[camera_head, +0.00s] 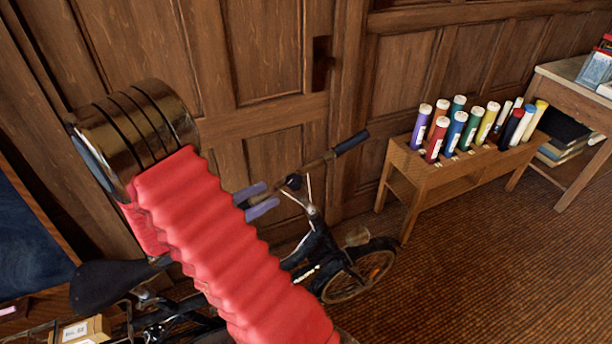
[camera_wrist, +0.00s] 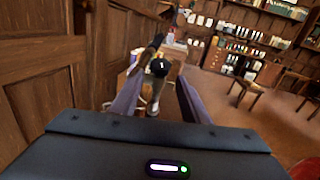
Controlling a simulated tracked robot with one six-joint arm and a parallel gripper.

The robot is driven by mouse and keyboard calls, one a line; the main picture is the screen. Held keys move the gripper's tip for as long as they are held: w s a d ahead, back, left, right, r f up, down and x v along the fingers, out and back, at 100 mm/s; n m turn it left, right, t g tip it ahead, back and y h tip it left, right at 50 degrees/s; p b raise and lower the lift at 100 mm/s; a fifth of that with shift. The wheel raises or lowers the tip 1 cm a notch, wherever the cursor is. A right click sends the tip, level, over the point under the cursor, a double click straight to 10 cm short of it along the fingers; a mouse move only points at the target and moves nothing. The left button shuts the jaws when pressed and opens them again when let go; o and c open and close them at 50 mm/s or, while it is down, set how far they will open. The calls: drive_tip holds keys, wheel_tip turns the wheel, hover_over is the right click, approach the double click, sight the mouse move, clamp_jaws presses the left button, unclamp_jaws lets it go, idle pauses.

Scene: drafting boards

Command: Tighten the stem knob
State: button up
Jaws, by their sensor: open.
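The stem knob (camera_head: 293,181) is small, dark and round, on the handlebar stem of a black bicycle (camera_head: 315,250). In the wrist view the knob (camera_wrist: 160,67) is a black ball with a small white mark, centred between and beyond my fingertips. My gripper (camera_head: 273,193) has two purple fingers, spread open and empty, just left of the knob. In the wrist view my gripper (camera_wrist: 160,80) also shows its fingers apart, with the knob not between the pads as far as I can see. The handlebar (camera_head: 350,143) runs toward the upper right.
A wood-panelled wall (camera_head: 265,60) stands close behind the bicycle. A wooden rack (camera_head: 440,175) with several coloured tubes is at the right, beside a table (camera_head: 575,85). The bicycle saddle (camera_head: 110,285) is at lower left. The carpeted floor (camera_head: 500,270) at right is clear.

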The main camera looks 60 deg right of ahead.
sight(294, 182)
drive_tip(key=x, duration=1.3)
drive_tip(key=shift+s+d, duration=0.2)
drive_tip(key=shift+d, duration=0.15)
drive_tip(key=shift+c, duration=0.3)
drive_tip(key=c, duration=0.7)
